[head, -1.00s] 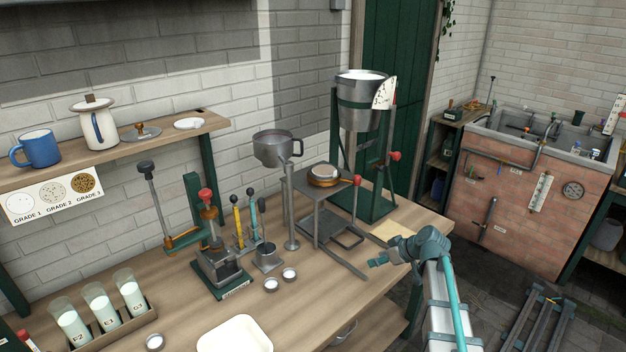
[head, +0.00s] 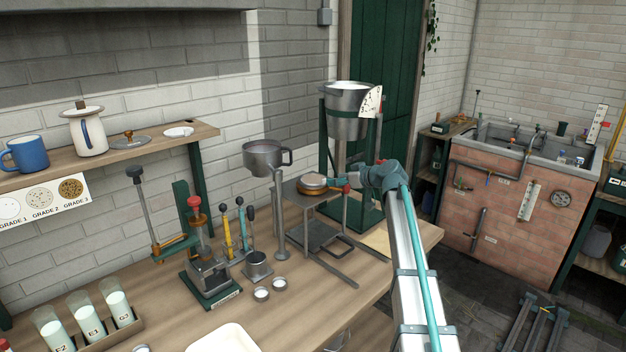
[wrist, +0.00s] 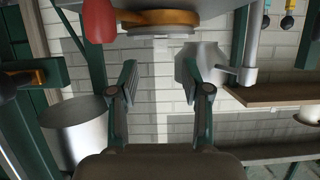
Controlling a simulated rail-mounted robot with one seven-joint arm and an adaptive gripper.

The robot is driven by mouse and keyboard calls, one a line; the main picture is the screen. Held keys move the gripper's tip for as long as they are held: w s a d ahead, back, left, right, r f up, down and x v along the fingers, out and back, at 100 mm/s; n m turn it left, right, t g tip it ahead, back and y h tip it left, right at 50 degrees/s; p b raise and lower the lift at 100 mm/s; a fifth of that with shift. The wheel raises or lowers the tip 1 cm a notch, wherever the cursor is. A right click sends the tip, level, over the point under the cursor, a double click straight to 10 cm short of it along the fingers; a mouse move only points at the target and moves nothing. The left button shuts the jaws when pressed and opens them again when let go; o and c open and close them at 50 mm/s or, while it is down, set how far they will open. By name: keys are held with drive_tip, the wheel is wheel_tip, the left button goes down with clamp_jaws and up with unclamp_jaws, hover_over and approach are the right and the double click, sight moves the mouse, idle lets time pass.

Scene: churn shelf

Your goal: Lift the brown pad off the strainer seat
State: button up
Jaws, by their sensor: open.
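The strainer seat (head: 313,184) is a low, round, orange-brown ring on a grey metal stand (head: 304,200). A pale, thin disc shows on top of it, and the brown pad cannot be clearly told apart from the ring at this size. In the wrist view, which appears upside down, the seat (wrist: 160,18) is at the top centre, beyond the fingertips. My gripper (head: 340,182) is close to the right side of the seat in the head view. In the wrist view my gripper (wrist: 158,78) is open, with nothing between its fingers.
A grey cup on a post (head: 266,158) stands left of the seat. A lever press (head: 208,265) and small tins are on the bench's left.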

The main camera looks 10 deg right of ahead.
sight(325, 180)
drive_tip(key=x, duration=0.1)
drive_tip(key=p+x, duration=0.1)
drive_tip(key=x, duration=0.1)
drive_tip(key=p+x, duration=0.1)
drive_tip(key=x, duration=0.1)
drive_tip(key=shift+w+a+r, duration=0.1)
drive_tip(key=shift+a+r, duration=0.05)
drive_tip(key=shift+r, duration=0.1)
drive_tip(key=shift+w+a+f+p, duration=0.25)
drive_tip(key=shift+f+p, duration=0.05)
clamp_jaws()
